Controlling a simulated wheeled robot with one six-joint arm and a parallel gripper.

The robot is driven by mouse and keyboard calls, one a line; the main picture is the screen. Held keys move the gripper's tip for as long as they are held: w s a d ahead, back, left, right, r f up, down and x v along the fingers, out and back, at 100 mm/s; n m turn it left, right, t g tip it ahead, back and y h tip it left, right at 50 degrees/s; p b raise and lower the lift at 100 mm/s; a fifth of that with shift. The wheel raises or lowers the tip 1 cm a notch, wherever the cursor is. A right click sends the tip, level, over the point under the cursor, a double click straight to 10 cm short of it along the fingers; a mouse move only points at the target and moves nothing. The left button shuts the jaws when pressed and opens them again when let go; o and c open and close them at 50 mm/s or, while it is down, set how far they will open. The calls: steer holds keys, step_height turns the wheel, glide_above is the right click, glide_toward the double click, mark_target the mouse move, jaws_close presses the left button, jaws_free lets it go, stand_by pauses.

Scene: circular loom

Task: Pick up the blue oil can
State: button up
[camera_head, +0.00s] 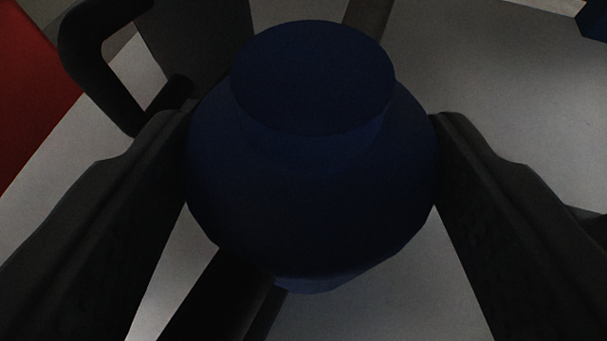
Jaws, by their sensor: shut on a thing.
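The blue oil can (310,185) fills the middle of the head camera view, seen from above. It is dark blue, rounded, with a flat round top. My gripper (312,160) has one black finger on each side of the can, and both fingers touch its sides. The gripper is shut on the can. The can's underside is mostly hidden, so I cannot tell whether it rests on the surface below.
A dark part with a looped black handle (85,75) stands close behind the can at the upper left. A red area (35,95) lies at the far left. A dark bar (215,300) runs below the can. A blue thing (592,20) shows at the top right corner. The pale surface (490,90) at right is mostly clear.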

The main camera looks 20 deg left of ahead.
mark_target(311, 172)
steer(key=shift+r, duration=0.15)
steer(key=shift+r, duration=0.6)
step_height(311, 172, up, 2)
steer(key=s+d, duration=0.2)
steer(key=s, duration=0.6)
steer(key=s+d, duration=0.3)
steer(key=s, duration=0.6)
steer(key=shift+d, duration=0.25)
steer(key=shift+s, duration=0.1)
steer(key=o, duration=0.7)
steer(key=shift+c, duration=0.2)
steer(key=c, duration=1.1)
steer(key=shift+s, duration=0.1)
steer(key=shift+c, duration=0.3)
